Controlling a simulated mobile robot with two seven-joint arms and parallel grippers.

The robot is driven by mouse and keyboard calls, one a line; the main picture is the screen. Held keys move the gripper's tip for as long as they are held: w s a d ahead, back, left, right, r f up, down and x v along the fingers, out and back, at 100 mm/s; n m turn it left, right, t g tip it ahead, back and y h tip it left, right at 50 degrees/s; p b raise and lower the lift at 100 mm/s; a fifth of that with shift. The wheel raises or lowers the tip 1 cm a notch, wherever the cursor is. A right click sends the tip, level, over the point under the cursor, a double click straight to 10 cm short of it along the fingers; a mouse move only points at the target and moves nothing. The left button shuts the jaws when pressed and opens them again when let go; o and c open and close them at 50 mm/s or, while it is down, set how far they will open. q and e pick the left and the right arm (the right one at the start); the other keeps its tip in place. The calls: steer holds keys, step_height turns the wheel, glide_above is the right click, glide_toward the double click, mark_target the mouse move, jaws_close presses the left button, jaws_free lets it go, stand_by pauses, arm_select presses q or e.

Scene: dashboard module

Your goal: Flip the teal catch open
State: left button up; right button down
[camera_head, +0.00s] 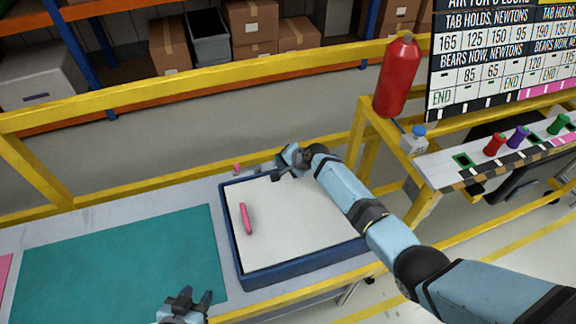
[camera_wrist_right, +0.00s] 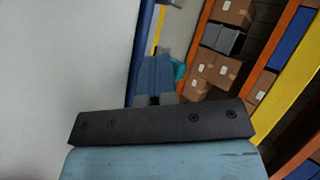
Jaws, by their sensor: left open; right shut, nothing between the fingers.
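The teal catch (camera_wrist_right: 180,72) shows as a small teal piece in the right wrist view, just beyond and right of my right gripper's tip, partly covered by it. In the head view I cannot make it out; my right gripper covers that spot. My right gripper (camera_head: 284,162) is shut and empty at the far edge of the blue-rimmed tray (camera_head: 235,250). Whether it touches the catch I cannot tell. My left gripper (camera_head: 190,300) is open and empty at the bottom, over the front of the bench.
A pink bar (camera_head: 246,218) lies on the tray's white panel. A teal mat (camera_head: 120,265) lies left of it. A small pink piece (camera_head: 237,167) is behind the tray. A yellow rail (camera_head: 200,80) runs behind. A red bottle (camera_head: 398,76) stands at the right.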

arm_select(q)
steer(key=shift+s, duration=0.1)
arm_select(e)
steer(key=shift+w+a+r, duration=0.15)
steer(key=shift+a+r, duration=0.1)
